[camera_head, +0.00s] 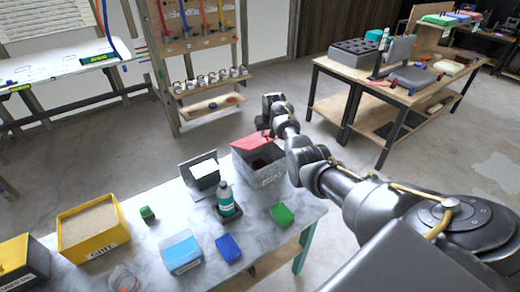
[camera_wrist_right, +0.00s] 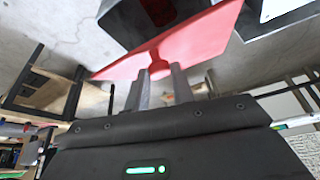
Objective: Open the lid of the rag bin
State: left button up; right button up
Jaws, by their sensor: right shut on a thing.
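The rag bin (camera_head: 268,178) is a grey box with a label on its front, standing at the far right part of the marble-topped table. Its red lid (camera_head: 248,142) is tilted up at the back of the bin, and the dark inside shows in front of it. My right gripper (camera_head: 268,130) is at the lid. In the right wrist view its two fingers (camera_wrist_right: 160,88) are shut on the red knob (camera_wrist_right: 158,68) of the lid (camera_wrist_right: 200,38). Part of the bin is hidden behind the lid there. My left gripper is not in view.
A dark stand with a white card (camera_head: 204,170) is left of the bin. A bottle (camera_head: 225,200) and a green block (camera_head: 282,215) stand in front. A yellow grit box (camera_head: 90,230) is further left. Open floor lies behind the table.

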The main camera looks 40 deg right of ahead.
jog(key=shift+w+a+r+b, duration=0.1)
jog(key=shift+w+r+b, duration=0.75)
jog(key=shift+w+b, duration=0.1)
jog(key=shift+w+r+b, duration=0.55)
jog(key=shift+w+b, duration=0.05)
jog(key=shift+b, duration=0.35)
jog(key=shift+w+r, duration=0.25)
jog(key=shift+r, duration=0.15)
jog(key=o, duration=0.5)
jog(key=shift+a, duration=0.15)
jog(key=shift+o, duration=0.2)
jog(key=shift+d, duration=0.25)
jog(key=shift+r, duration=0.1)
